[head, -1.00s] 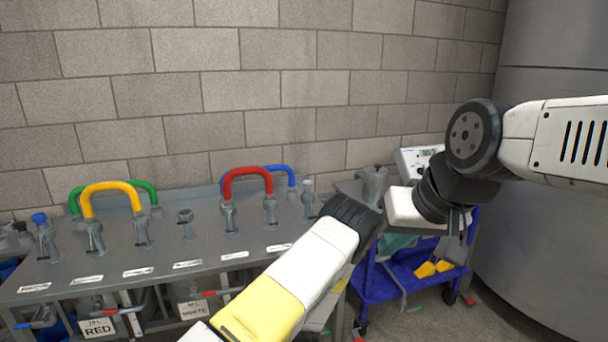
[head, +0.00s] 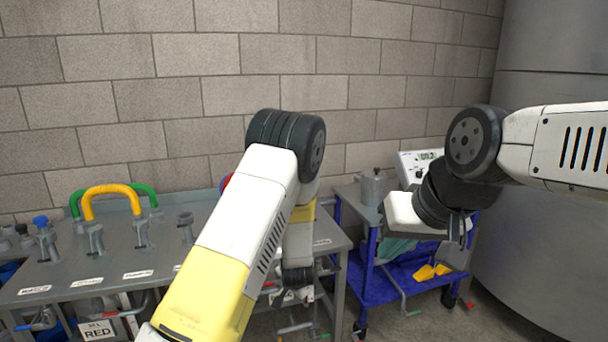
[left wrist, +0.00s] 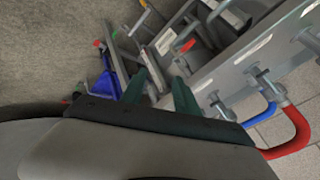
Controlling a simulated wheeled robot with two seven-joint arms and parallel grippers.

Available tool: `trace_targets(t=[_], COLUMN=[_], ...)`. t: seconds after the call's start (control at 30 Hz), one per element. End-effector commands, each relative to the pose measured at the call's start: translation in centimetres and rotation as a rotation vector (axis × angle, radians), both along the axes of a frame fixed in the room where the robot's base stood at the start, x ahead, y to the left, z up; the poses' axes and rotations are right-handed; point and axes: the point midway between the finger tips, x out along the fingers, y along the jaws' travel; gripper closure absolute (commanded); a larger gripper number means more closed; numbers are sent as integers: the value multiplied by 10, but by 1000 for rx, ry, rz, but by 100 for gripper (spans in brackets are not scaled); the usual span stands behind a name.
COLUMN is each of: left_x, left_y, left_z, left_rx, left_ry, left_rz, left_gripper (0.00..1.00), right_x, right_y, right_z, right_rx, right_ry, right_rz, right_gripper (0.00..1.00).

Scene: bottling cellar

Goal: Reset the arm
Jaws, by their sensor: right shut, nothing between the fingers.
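My left arm (head: 240,225) rises from the bottom of the head view, bends at a black elbow joint, and hangs down in front of the bench. Its gripper is hard to make out there. In the left wrist view, the two dark green fingers of my left gripper (left wrist: 160,90) stand apart with nothing seen held. My right arm (head: 565,145) comes in from the right. My right gripper (head: 457,230) is shut and empty, in front of the blue cart.
A grey bench (head: 75,268) holds valves, a yellow hose (head: 110,188) and a green hose (head: 145,190). A red hose (left wrist: 300,130) and a blue hose (left wrist: 262,115) show in the left wrist view. The blue cart (head: 385,288) stands right, by a large grey tank (head: 550,80).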

Motion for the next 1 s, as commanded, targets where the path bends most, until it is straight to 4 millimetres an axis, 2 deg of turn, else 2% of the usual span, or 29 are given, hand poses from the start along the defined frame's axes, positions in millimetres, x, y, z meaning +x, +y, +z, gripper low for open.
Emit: trace_targets(t=[0.03,0.27,0.47,0.6,0.8,1.0], left_x=[1,-24,-66,-108,-180,-253], left_y=[0,-1,12,28,55,84], left_z=[27,130,215,267,322,350], left_rx=[-73,-353,-532,-617,-683,-694], left_ry=[6,76,128,157,184,189], left_rz=[31,133,196,235,305,402], left_gripper=[63,63,63,63,63,63], right_x=[0,0,0,0,0,0], right_y=[0,0,0,0,0,0], right_z=[0,0,0,0,0,0], right_rx=[0,0,0,0,0,0], right_ry=[0,0,0,0,0,0], right_rz=[0,0,0,0,0,0], right_gripper=[100,100,100,100,100,100])
